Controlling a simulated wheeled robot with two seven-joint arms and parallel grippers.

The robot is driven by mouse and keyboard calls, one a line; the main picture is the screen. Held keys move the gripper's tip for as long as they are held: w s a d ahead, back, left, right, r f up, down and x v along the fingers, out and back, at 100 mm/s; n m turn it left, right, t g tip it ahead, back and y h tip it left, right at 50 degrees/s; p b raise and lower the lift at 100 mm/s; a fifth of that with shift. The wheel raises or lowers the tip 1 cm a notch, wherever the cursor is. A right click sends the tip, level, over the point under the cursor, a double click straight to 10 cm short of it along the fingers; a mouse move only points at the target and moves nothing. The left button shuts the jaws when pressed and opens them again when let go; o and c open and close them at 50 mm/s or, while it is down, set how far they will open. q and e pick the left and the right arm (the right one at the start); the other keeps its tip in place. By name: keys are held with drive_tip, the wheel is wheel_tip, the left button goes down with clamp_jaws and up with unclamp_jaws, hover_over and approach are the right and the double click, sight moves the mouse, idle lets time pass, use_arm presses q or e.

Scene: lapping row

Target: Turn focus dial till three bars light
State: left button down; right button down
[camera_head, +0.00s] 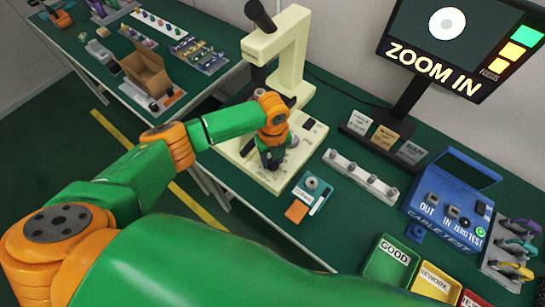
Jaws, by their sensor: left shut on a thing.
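The cream microscope (289,60) stands on the green bench, its black eyepiece up at the top. My left gripper (272,158) points down at the microscope's base (248,165), its dark fingers shut. What it grips, by its place the focus dial, is hidden by the fingers. The monitor (440,25) at the upper right shows a pale disc, the words "ZOOM IN" and a FOCUS scale. Three bars show on the scale: green at the top, yellow in the middle and orange-yellow below. My right gripper is not in view.
Right of the base are a small teal device (313,190), a pale rail with several knobs (362,178), a blue cable tester (450,205) and sorting trays (393,262). A cardboard box (147,72) stands on the left bench.

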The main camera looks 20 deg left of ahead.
sight(273, 162)
use_arm(q)
drive_tip(key=shift+s+f, duration=0.15)
drive_tip(key=shift+c, duration=2.1)
unclamp_jaws()
drive_tip(key=shift+d, duration=0.1)
wheel_tip(273, 162, up, 7)
drive_tip(key=shift+r, duration=0.15)
